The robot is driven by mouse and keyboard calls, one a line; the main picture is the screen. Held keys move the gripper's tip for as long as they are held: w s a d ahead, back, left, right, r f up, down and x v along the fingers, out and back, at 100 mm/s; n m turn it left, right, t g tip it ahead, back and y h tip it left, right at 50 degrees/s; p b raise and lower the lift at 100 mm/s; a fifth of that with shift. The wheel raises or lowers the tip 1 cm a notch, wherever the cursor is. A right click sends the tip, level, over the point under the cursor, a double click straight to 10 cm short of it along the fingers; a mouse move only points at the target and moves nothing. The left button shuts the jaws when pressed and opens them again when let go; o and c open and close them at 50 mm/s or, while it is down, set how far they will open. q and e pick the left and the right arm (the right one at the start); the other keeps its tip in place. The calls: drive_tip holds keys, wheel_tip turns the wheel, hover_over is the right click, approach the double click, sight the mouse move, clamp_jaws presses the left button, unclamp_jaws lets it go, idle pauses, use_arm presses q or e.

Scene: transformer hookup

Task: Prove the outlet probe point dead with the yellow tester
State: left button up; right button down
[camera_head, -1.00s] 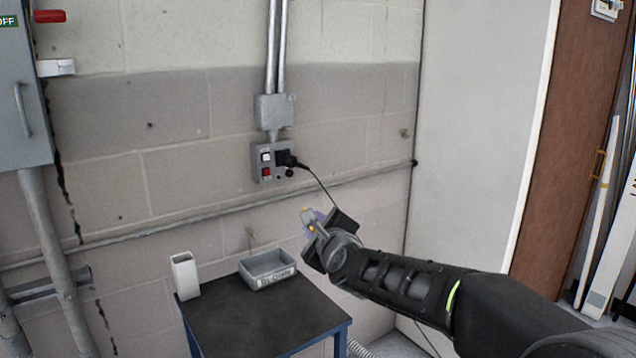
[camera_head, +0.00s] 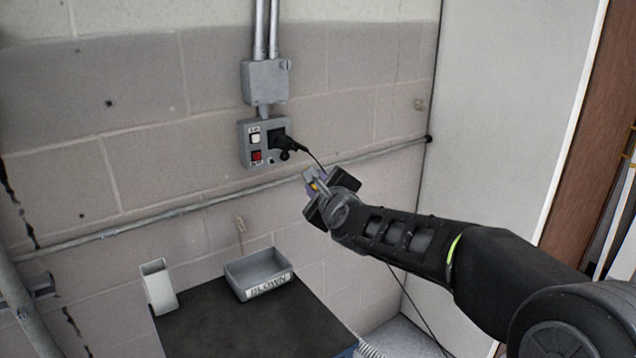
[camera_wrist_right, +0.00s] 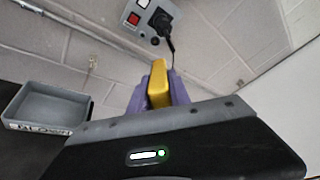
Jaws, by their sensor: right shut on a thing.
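The grey outlet box (camera_head: 263,143) is on the wall below a conduit box, with a white switch, a red switch and a black plug (camera_head: 284,142) in it. A small round point (camera_head: 271,160) sits low on its face. My right gripper (camera_head: 318,186) is to the right of and below the outlet, apart from it. It is shut on the yellow tester (camera_wrist_right: 159,84), which sits between purple finger pads in the wrist view and points up toward the outlet (camera_wrist_right: 145,19). The tester's tip is not clear. My left gripper is not in view.
A dark-topped table (camera_head: 228,326) stands below, with a grey tray (camera_head: 259,274) labelled BLOWN and a white open holder (camera_head: 159,286). A black cord (camera_head: 317,160) runs from the plug down behind my right arm. A pipe (camera_head: 190,208) crosses the wall below the outlet.

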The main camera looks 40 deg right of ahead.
drive_tip(key=shift+w+r, duration=0.1)
drive_tip(key=shift+w, duration=0.05)
drive_tip(key=shift+w+r+p, duration=0.1)
drive_tip(key=shift+w+p, duration=1.05)
drive_tip(key=shift+p, duration=0.1)
drive_tip(key=w+p, duration=0.4)
drive_tip(key=w, duration=0.1)
drive_tip(key=shift+w, duration=0.1)
drive_tip(key=shift+w+d+p, duration=0.1)
drive_tip(key=shift+w+p, duration=0.25)
drive_tip(key=shift+w, duration=0.2)
drive_tip(key=shift+b, duration=0.35)
idle(1.8)
